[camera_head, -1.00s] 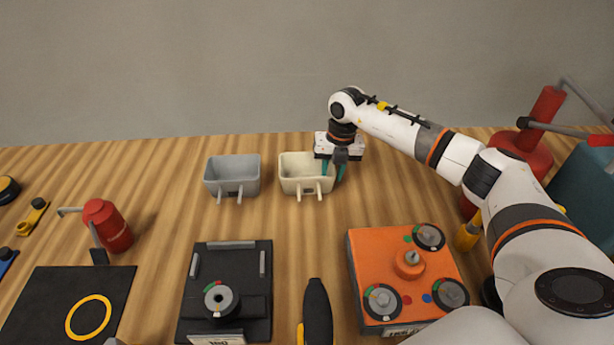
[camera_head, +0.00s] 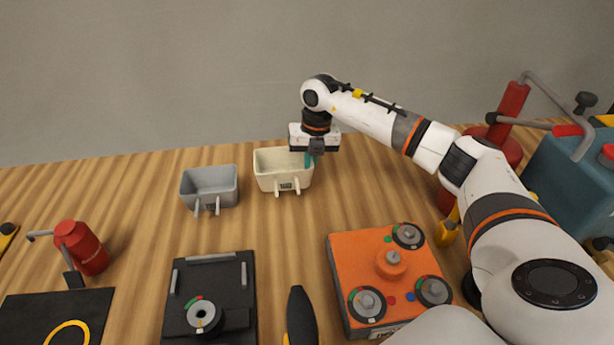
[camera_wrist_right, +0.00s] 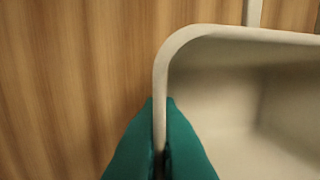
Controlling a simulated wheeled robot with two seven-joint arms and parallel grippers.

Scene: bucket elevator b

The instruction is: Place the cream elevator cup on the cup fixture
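The cream elevator cup (camera_head: 283,180) is an open rectangular tub with two prongs facing me, behind the middle of the table. My right gripper (camera_head: 310,160) has its teal fingers pinched on the cup's right wall. In the right wrist view the fingers (camera_wrist_right: 161,140) lie on both sides of the cup's rim wall (camera_wrist_right: 160,85), touching it. The cup looks upright and slightly raised; its underside is hidden. A black block (camera_head: 238,298) with grey bars and a round dial, seemingly the cup fixture, stands nearer me and left; its top holds no cup. My left gripper is out of view.
A grey cup (camera_head: 209,189) stands left of the cream one. An orange box with dials (camera_head: 350,265) is at right front, and a black-handled tool (camera_head: 300,315) lies between it and the black block. A red can (camera_head: 82,248) stands left.

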